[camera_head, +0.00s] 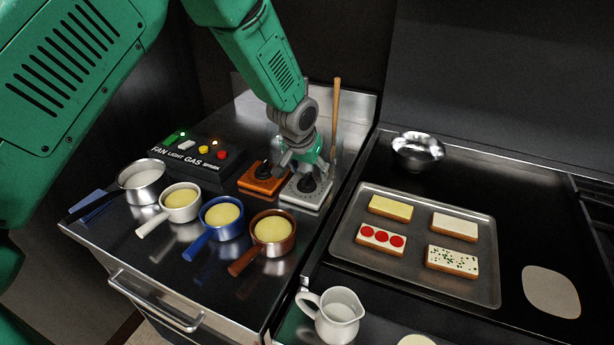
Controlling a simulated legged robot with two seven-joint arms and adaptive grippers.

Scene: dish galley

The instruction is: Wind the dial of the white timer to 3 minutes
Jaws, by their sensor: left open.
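The white timer (301,198) is a square block with a dark dial (306,185) on top, on the steel counter near its right edge. My left gripper (303,176) is over the white timer, pointing down, with its open fingers around or just above the dial. Whether the fingers touch the dial cannot be told. The gripper covers part of the dial and its scale, so the dial's setting cannot be read. An orange timer (262,182) with a dark dial stands close to the left of the white one. My right gripper is not in view.
Small pots, including a blue one (222,217) and a brown one (271,234), stand in front of the timers. A black switch box (195,162) is at left. A wooden stick (336,112) stands behind. A tray (345,241) of toasts lies right, near a white jug (337,318).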

